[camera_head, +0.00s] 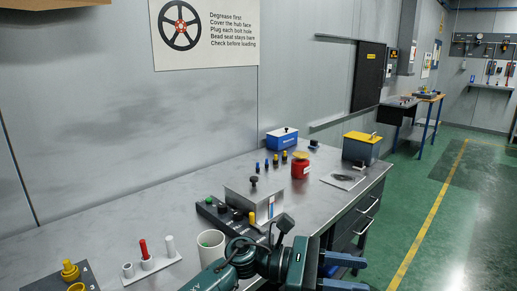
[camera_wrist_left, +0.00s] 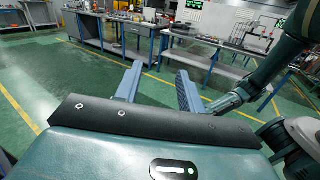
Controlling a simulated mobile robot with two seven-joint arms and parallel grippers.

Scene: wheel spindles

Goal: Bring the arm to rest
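My left arm enters at the bottom of the head view and reaches right across the bench's front edge. Its gripper (camera_head: 366,275) is past the edge, over the floor beside the drawers. In the left wrist view the same gripper (camera_wrist_left: 160,68) has its two blue-grey fingers spread apart, with nothing between them. It points out toward the open floor and distant benches. My right gripper is not in view.
Green floor (camera_head: 430,220) to the right is clear.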

